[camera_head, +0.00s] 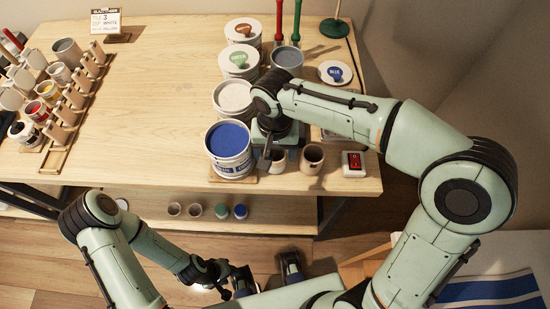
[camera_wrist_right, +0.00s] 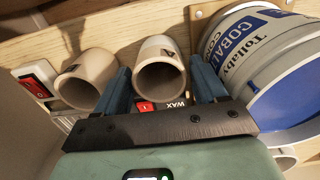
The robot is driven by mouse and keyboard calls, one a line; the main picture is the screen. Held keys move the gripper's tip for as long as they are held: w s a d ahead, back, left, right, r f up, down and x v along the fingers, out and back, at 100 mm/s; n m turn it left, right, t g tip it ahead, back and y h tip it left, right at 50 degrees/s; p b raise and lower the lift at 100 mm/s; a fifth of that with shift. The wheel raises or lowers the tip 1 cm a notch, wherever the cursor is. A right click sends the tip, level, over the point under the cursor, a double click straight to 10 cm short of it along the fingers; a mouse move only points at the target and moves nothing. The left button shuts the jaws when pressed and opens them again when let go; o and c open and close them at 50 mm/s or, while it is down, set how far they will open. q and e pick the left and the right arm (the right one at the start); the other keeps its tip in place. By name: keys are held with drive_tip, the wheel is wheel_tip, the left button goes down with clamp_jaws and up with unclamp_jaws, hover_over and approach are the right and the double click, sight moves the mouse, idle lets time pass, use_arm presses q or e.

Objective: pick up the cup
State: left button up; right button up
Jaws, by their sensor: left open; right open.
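Two beige cups stand near the table's front edge. One cup (camera_head: 278,161) is close to the blue-glaze bucket; the other cup (camera_head: 312,157) is to its right. My right gripper (camera_head: 272,153) is over the cup near the bucket and partly hides it. In the right wrist view, this cup (camera_wrist_right: 160,78) bears a dark label and shows between the open fingers of the right gripper (camera_wrist_right: 160,88); I cannot tell whether they touch it. The other cup (camera_wrist_right: 86,78) is outside the left finger. My left gripper (camera_head: 267,274) is open and empty, low in front of the table.
The blue-glaze bucket (camera_head: 229,150) stands close beside the gripper; it also fills the right of the wrist view (camera_wrist_right: 250,62). A red switch box (camera_head: 354,164) lies right of the cups. More buckets stand behind.

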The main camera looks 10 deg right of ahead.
drive_tip(key=shift+f, duration=0.5)
drive_tip(key=c, duration=0.9)
drive_tip(key=shift+o, duration=0.2)
